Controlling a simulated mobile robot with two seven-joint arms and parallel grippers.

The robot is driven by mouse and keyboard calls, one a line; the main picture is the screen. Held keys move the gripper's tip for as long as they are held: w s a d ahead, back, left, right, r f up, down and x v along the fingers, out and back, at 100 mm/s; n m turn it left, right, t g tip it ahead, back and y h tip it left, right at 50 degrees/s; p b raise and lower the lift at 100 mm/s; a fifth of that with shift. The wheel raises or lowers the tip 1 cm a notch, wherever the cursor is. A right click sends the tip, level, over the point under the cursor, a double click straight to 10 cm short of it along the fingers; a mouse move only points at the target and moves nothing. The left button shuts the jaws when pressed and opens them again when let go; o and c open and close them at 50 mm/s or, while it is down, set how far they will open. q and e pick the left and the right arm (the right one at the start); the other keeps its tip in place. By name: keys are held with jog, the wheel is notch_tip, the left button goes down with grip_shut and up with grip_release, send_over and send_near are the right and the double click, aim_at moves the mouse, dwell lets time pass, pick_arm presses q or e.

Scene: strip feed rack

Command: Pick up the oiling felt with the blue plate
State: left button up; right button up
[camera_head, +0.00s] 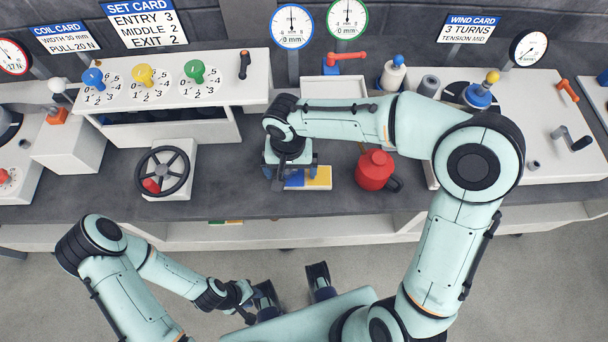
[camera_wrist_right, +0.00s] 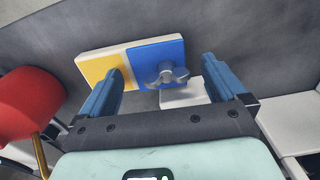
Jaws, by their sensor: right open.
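The oiling felt lies on the dark bench as a flat block with a yellow part and a blue plate. In the head view its blue part (camera_head: 294,179) and yellow part (camera_head: 319,178) show below my right gripper (camera_head: 290,172). In the right wrist view the blue plate (camera_wrist_right: 148,62) carries a grey wing-shaped knob (camera_wrist_right: 167,75). My right gripper (camera_wrist_right: 165,85) is open, its blue fingers apart on either side of the knob in the picture, with nothing held.
A red oil can (camera_head: 375,170) stands just right of the felt, close to my right gripper. A black handwheel (camera_head: 164,171) is to the left. A white tray (camera_head: 334,88) is behind. Bare bench lies between handwheel and felt.

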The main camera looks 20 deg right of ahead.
jog(key=c, duration=1.2)
